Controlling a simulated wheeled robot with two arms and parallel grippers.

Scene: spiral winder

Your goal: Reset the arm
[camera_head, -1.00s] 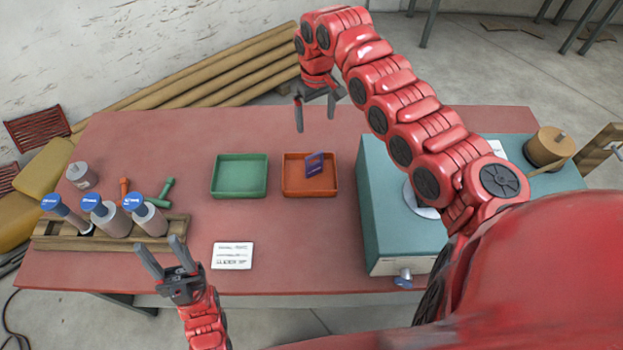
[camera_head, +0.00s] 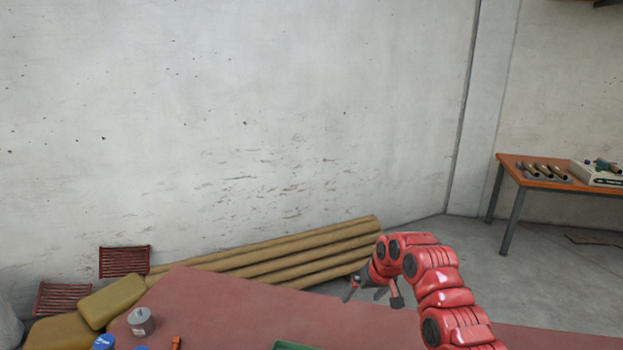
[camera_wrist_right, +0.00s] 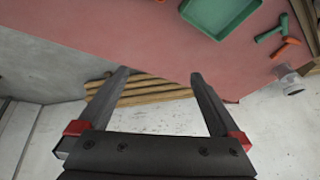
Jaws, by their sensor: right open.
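My right arm comes up from the lower right in the head view, bent over. Its gripper (camera_head: 372,299) hangs above the far part of the red table (camera_head: 225,310). In the right wrist view the two dark fingers of this gripper (camera_wrist_right: 165,85) are spread apart with nothing between them. Beyond the fingers lie the table's edge, the tubes and the wall. My left gripper is outside both views now.
A green tray (camera_wrist_right: 222,12) and green and orange tools (camera_wrist_right: 272,30) lie on the table. A grey cylinder (camera_head: 141,322) stands at its left. Long tan tubes (camera_head: 290,255) lie behind it. An orange table (camera_head: 545,172) stands far right.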

